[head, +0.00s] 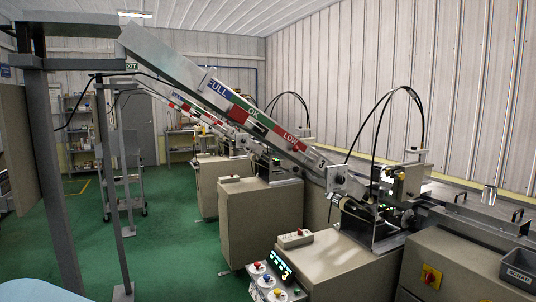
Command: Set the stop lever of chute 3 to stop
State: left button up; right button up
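The nearest chute (178,62) slopes down from upper left to the wrapping machine (385,205) at right. Its side carries blue FULL, green OK and red LOW bands. A control panel (278,283) below it shows a green digit that looks like 3. A small dark and red part (298,147) sits at the chute's lower end. I cannot tell whether it is the stop lever or how the lever is set. Neither of my grippers is in view.
A beige cabinet (345,262) stands under the machine, with a small white box (295,239) on top. A dark SCRAP bin (519,268) is at lower right. More chutes and cabinets (219,176) stand behind. A grey post (62,180) rises at left. Green floor (165,240) is open between.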

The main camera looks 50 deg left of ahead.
aim_at(296, 149)
jog(key=u, duration=1.5)
